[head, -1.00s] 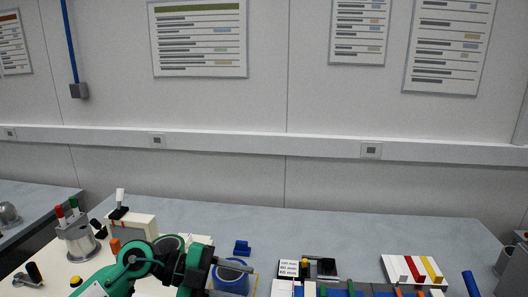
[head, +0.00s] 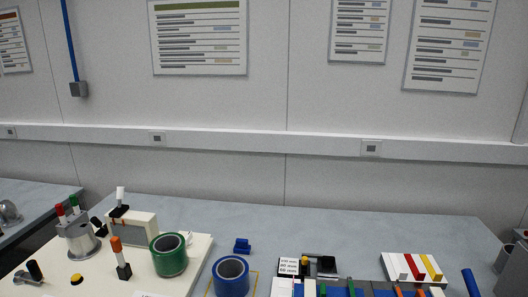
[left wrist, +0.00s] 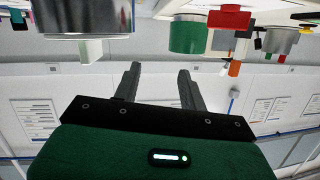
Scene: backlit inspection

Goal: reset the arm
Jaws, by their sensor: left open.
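My left gripper (left wrist: 158,82) shows in the left wrist view, its two dark fingers spread apart with nothing between them. The green housing of my left wrist fills the bottom of that view. In the head view neither arm shows. A green ring (head: 168,256) stands on the cream board (head: 196,277), and a blue ring (head: 231,277) stands on the table to its right. The left wrist view also shows a green ring (left wrist: 190,35), above and apart from my fingers. My right gripper is in neither view.
On the board stand a metal pen cup (head: 78,239), a grey-and-white box (head: 135,229), an orange-capped marker (head: 118,257) and a yellow button (head: 76,279). A white rack (head: 414,268) with coloured strips lies at right. The table behind (head: 300,225) is clear.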

